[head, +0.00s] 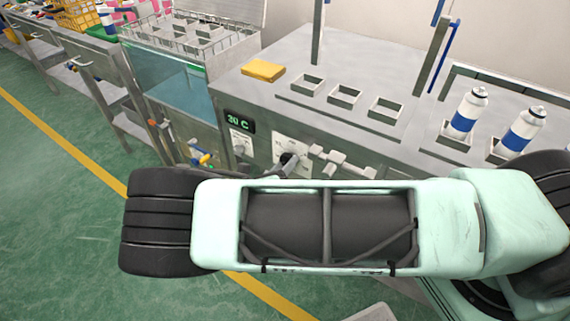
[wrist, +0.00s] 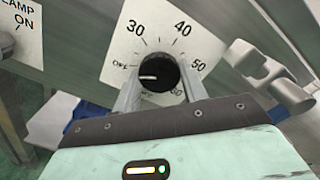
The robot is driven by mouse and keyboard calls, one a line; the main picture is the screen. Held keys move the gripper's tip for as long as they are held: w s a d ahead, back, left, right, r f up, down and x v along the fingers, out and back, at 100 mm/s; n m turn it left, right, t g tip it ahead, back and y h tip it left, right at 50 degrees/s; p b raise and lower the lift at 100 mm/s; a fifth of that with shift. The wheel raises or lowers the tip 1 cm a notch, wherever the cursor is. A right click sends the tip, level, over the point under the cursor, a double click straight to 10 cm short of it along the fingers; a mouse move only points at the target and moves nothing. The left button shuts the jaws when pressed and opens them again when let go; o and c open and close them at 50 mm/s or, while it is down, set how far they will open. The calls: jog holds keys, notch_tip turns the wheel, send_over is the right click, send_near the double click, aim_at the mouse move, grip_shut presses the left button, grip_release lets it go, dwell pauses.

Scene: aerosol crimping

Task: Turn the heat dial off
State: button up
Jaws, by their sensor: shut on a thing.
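The heat dial (wrist: 158,72) is a black round knob on a white scale plate marked 30, 40, 50, 60 and OFF. Its white pointer line points left, close to the OFF mark. My gripper (wrist: 160,84) is shut on the dial, one grey finger on each side of the knob. In the head view the dial (head: 289,159) shows as a small dark knob on the front panel, its lower part hidden behind my arm. A display (head: 238,121) left of it reads 20 C.
A grey lever fitting (wrist: 262,70) sticks out just right of the dial. A lamp label (wrist: 18,25) is at upper left. A water bath (head: 180,90), a yellow sponge-like block (head: 263,70) and two spray cans (head: 465,112) are on the bench.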

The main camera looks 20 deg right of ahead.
dwell(0.3)
jog(key=o, duration=1)
jog(key=shift+c, duration=0.2)
jog(key=b+v, duration=0.2)
jog(key=v, duration=1.5)
jog(key=shift+s+a, duration=0.15)
jog(key=shift+a, duration=0.05)
jog(key=s+d+r+m+g+y+p, duration=0.2)
jog(key=s+r+m+y, duration=0.3)
jog(key=r+m, duration=0.3)
jog(key=s+d+r+m+g+y+p, duration=0.2)
jog(key=s+r+m+g+y, duration=0.3)
jog(key=r+m, duration=0.4)
jog(key=s+d+r+m+g+y+p, duration=0.3)
jog(key=r+m, duration=0.6)
jog(key=r, duration=0.4)
jog(key=s+d+y, duration=0.1)
jog(key=s+y, duration=0.1)
jog(key=s, duration=0.1)
jog(key=shift+r+g, duration=0.2)
jog(key=shift+g, duration=0.1)
